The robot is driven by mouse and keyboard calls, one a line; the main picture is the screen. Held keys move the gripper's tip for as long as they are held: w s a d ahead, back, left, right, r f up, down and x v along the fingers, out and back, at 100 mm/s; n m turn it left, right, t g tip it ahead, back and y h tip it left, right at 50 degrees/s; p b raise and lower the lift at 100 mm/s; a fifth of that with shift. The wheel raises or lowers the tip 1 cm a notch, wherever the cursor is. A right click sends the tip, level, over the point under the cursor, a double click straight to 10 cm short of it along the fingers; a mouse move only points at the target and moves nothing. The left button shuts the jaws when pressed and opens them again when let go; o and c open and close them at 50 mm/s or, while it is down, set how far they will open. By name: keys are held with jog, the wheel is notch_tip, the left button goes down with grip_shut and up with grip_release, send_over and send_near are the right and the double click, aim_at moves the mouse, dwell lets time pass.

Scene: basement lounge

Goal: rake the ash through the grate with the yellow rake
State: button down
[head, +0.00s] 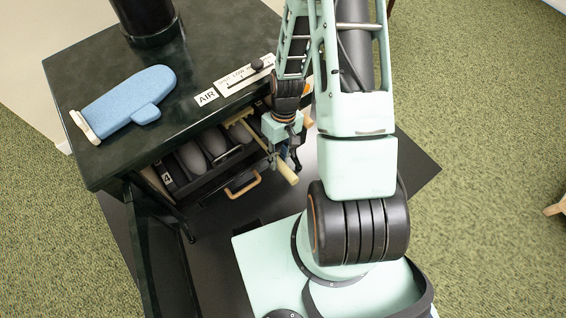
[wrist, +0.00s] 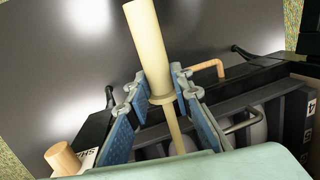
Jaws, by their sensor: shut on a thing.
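The yellow rake shows its pale yellow handle (head: 287,173) at the front opening of the black stove (head: 100,80). In the wrist view the handle (wrist: 143,35) sticks up between the blue finger pads, with a collar and a thinner shaft below it. My gripper (wrist: 159,92) is shut on this handle. In the head view my gripper (head: 284,152) is in front of the right part of the opening. A pale yellow piece (head: 238,117) shows at the opening's upper edge; I cannot tell if it belongs to the rake. The grate and ash are mostly hidden; grey rounded lumps (head: 193,157) lie inside.
A blue mitt (head: 130,100) lies on the stove top beside the AIR slider (head: 245,74). The stove door (head: 160,250) stands open at the lower left. A wooden pull handle (head: 243,186) juts out below the opening. Dark floor plate (head: 415,165) lies in front.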

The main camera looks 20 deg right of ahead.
aim_at(285, 167)
jog(key=shift+w+a, duration=0.1)
jog(key=shift+w, duration=0.3)
jog(key=shift+s+d, duration=0.3)
jog(key=shift+s, duration=0.7)
jog(key=shift+s+d, duration=0.25)
jog(key=shift+s, duration=0.7)
jog(key=shift+w+a+r, duration=0.1)
jog(key=shift+w+a, duration=0.2)
jog(key=shift+w, duration=0.7)
jog(key=shift+w+a, duration=0.25)
jog(key=shift+w, duration=0.7)
jog(key=shift+s+d, duration=0.3)
jog(key=shift+s, duration=0.7)
jog(key=shift+s+d, duration=0.25)
jog(key=shift+s, duration=0.75)
jog(key=shift+w+a+r, duration=0.1)
jog(key=shift+w+a, duration=0.2)
jog(key=shift+w, duration=0.75)
jog(key=shift+w+a, duration=0.25)
jog(key=shift+w, duration=0.75)
jog(key=shift+r, duration=0.1)
